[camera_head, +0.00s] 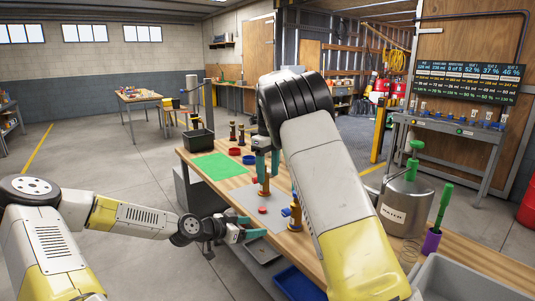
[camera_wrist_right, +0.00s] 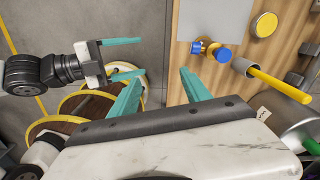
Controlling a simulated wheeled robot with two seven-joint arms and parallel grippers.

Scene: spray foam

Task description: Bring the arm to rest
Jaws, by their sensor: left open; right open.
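My right gripper (camera_head: 267,178) is open and points down over the wooden bench (camera_head: 240,181). Its teal fingers are spread and empty in the right wrist view (camera_wrist_right: 160,76). A red-topped piece shows between or behind the fingers in the head view; I cannot tell if they touch it. My left gripper (camera_head: 262,233) is open beside the front edge of the bench, level and empty. Its teal fingers also show at the left of the right wrist view (camera_wrist_right: 140,58). A brass-coloured fitting (camera_head: 295,214) stands on the bench beside my right forearm, which hides part of the bench.
A metal tank (camera_head: 403,208), purple cup (camera_head: 431,241) and grey tray (camera_head: 465,282) are at right. A blue bin (camera_head: 298,284) is below.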

